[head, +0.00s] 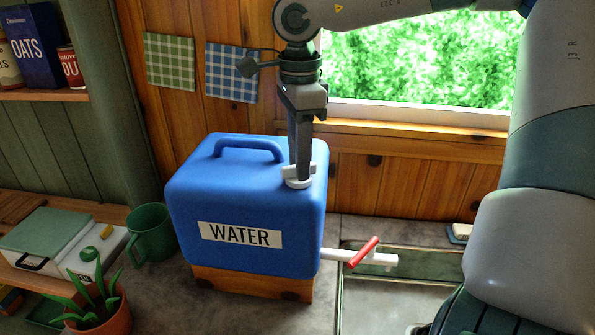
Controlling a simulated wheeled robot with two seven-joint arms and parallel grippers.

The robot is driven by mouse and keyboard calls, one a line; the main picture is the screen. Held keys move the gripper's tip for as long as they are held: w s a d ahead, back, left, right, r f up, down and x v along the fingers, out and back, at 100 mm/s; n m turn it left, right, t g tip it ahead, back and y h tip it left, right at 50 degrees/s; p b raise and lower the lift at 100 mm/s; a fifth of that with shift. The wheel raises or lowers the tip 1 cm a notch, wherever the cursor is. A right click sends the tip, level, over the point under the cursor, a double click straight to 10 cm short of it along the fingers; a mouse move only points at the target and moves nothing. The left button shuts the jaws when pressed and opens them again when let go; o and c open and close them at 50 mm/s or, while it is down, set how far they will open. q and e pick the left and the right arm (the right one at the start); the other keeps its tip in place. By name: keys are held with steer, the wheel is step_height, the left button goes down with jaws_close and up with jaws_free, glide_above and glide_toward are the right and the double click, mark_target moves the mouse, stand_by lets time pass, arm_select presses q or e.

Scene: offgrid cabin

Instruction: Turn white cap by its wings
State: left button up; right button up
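The white cap (298,183) sits on the top of the blue water container (232,188), near its right end. Parts of its wings show on both sides of my gripper's finger. My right gripper (303,172) points straight down at the cap, its fingertips at wing height. The fingers line up one behind the other in this view and hide the cap's middle. I cannot tell whether they are open around the wings or shut on them. My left gripper is not in view.
The container stands on a wooden block (250,283); its white spout with a red lever (364,251) reaches over the sink (395,300). A green mug (151,232) and a potted plant (105,312) stand left. The window wall is close behind.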

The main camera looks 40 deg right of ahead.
jaws_close()
steer(key=shift+n, duration=1.8)
steer(key=shift+n, duration=1.7)
